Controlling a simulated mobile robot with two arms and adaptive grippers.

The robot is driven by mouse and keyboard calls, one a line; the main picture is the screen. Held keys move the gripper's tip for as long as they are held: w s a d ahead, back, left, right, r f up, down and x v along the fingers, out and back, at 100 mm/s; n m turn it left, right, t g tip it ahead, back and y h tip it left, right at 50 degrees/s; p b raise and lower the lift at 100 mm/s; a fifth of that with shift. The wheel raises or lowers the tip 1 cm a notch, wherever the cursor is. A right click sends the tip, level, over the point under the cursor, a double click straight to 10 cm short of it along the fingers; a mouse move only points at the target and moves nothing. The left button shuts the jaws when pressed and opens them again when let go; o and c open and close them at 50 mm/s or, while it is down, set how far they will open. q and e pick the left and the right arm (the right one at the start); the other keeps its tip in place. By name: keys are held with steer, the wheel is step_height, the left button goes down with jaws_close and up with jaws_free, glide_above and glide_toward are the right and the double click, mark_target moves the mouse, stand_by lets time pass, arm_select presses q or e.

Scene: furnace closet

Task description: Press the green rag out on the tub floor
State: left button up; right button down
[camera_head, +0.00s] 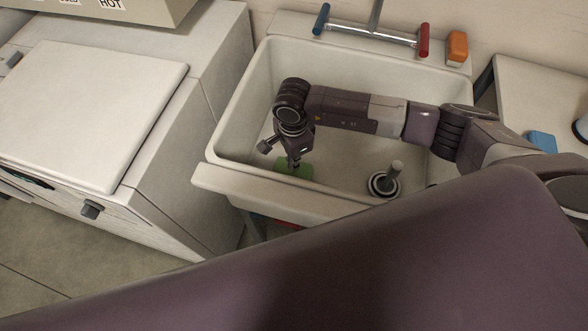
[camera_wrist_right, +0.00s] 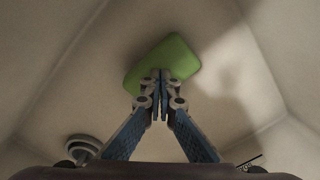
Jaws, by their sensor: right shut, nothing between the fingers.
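The green rag (camera_head: 303,170) lies on the floor of the white tub (camera_head: 229,180), toward its front left. In the right wrist view the rag (camera_wrist_right: 177,52) is a flat rounded rectangle. My right gripper (camera_head: 293,163) points down into the tub with its fingers over the rag. In the wrist view the fingertips (camera_wrist_right: 160,75) are together and overlap the rag's near edge, with nothing between them. I cannot tell whether the tips touch the rag. My left gripper is not in view.
A drain with an upright standpipe (camera_head: 397,172) stands in the tub, right of the rag. A faucet with blue and red handles (camera_head: 372,37) and an orange block (camera_head: 457,46) are at the back rim. A white washer (camera_head: 90,110) stands left. A blue item (camera_head: 542,141) lies on the right surface.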

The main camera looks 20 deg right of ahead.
steer(key=shift+s+f, duration=0.4)
steer(key=shift+f, duration=0.1)
steer(key=r+p, duration=0.1)
steer(key=r, duration=0.1)
steer(key=r+p, duration=0.3)
steer(key=r, duration=0.2)
steer(key=shift+w+r+p, duration=0.1)
steer(key=shift+w+p, duration=0.25)
steer(key=shift+r, duration=0.6)
